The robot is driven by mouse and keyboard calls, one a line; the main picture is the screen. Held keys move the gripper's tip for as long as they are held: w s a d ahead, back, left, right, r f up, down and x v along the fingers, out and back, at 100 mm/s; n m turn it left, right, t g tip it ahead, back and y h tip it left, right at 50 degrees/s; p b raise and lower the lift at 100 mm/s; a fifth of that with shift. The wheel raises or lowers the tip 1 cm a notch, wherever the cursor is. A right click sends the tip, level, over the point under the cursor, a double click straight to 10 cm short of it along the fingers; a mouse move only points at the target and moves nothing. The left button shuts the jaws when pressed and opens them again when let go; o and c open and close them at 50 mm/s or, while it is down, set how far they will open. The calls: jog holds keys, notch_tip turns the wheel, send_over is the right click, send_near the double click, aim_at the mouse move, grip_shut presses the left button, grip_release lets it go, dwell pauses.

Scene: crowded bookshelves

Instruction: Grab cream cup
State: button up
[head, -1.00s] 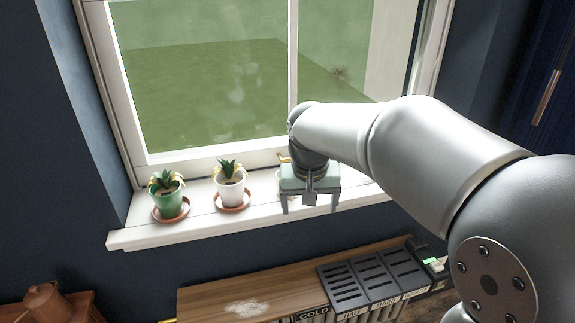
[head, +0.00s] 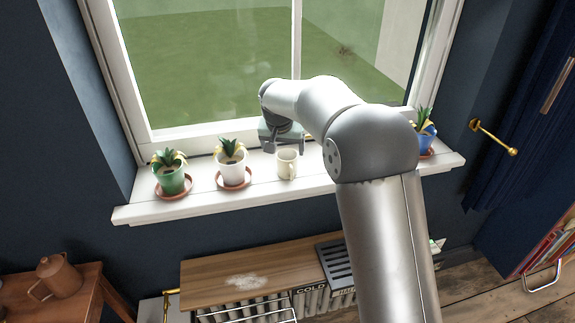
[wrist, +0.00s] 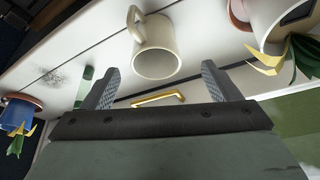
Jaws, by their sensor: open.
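The cream cup (head: 287,163) stands upright on the white windowsill, right of the white plant pot, with its handle to the right. In the wrist view the cream cup (wrist: 156,52) is just ahead of the gap between my fingers, apart from them, its opening visible and its handle at upper left. My gripper (wrist: 158,80) is open and empty, with one finger on each side of the gap. In the head view my gripper (head: 281,135) is behind the cup, close to the window, and its fingers are mostly hidden.
A white pot (head: 232,174) and a green pot (head: 172,180) with plants stand left of the cup on saucers. A blue pot (head: 426,138) stands at the sill's right end. The window frame (head: 200,139) is close behind my gripper. A wooden-topped cabinet (head: 250,265) is below.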

aim_at(287, 158)
jog(key=shift+d+p+x, duration=0.15)
jog(key=shift+p+x, duration=0.35)
jog(key=shift+x, duration=1.15)
jog(key=shift+d+p+x, duration=0.2)
jog(key=shift+p+x, duration=0.25)
jog(key=shift+x, duration=1.2)
jog(key=shift+r, duration=0.1)
jog(key=c, duration=1.2)
